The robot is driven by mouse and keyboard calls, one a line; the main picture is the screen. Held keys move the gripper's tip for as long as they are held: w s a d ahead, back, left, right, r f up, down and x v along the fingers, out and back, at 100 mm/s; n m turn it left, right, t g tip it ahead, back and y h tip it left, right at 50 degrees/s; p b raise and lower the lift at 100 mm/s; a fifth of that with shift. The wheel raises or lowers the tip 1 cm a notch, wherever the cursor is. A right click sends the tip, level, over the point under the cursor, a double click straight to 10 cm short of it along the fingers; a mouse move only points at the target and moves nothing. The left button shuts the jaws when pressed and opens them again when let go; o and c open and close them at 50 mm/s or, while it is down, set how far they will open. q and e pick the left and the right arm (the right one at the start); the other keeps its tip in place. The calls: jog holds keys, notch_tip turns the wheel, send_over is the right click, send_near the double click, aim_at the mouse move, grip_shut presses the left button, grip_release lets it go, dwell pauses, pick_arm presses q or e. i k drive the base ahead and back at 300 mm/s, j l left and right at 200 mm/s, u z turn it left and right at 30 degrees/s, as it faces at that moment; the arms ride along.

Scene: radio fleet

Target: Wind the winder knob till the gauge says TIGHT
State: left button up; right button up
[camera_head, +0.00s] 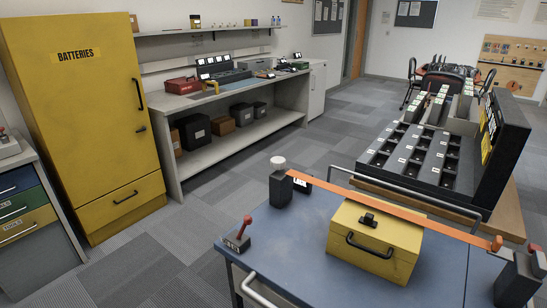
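The winder knob (278,162) looks like a pale round cap on top of a black post (281,189) at the back left of the blue cart (300,235). A small black gauge (302,182) with white lettering sits just right of the post; the word is too small to read surely. An orange strap (400,212) runs from the post, over a yellow box (375,237) with a black handle, to a black block (517,280) at the right edge. Neither of my grippers is in view.
A red-knobbed lever (240,236) stands on the cart's left corner; another red-tipped part (537,261) is at the right edge. Behind the cart is a table with a black slotted rack (425,160). A yellow battery cabinet (85,120) stands left. Carpet left of the cart is clear.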

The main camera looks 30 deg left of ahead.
aim_at(277, 162)
jog(key=i+j, duration=0.1)
jog(key=j, duration=0.75)
jog(key=j+z, duration=0.1)
jog(key=j, duration=0.8)
